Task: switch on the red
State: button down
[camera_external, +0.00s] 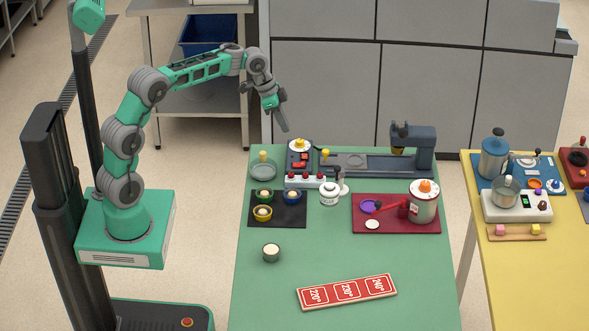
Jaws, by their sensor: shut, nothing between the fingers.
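Small red parts (299,163) sit on a dark upright-looking box (291,156) near the back left of the green table. A white strip (316,181) with several red buttons or switches lies just in front of it. Whether any of them is on is too small to tell. My gripper (285,129) is shut and empty, pointing down in the air above and behind the dark box, apart from it. A yellow-topped round white knob or lid (300,145) is on the box's top end.
A dark machine (412,140) stands at the back right. A black mat (289,221) holds small cups. A red tray (433,226) bears a white canister (423,203). A red temperature card (347,290) lies in front.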

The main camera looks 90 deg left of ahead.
aim_at(301, 164)
jog(key=p+x, duration=0.1)
jog(key=x, duration=1.3)
jog(key=shift+p, duration=0.4)
jog(key=shift+w+g, duration=0.1)
jog(key=shift+g, duration=0.2)
jog(key=shift+f, duration=0.25)
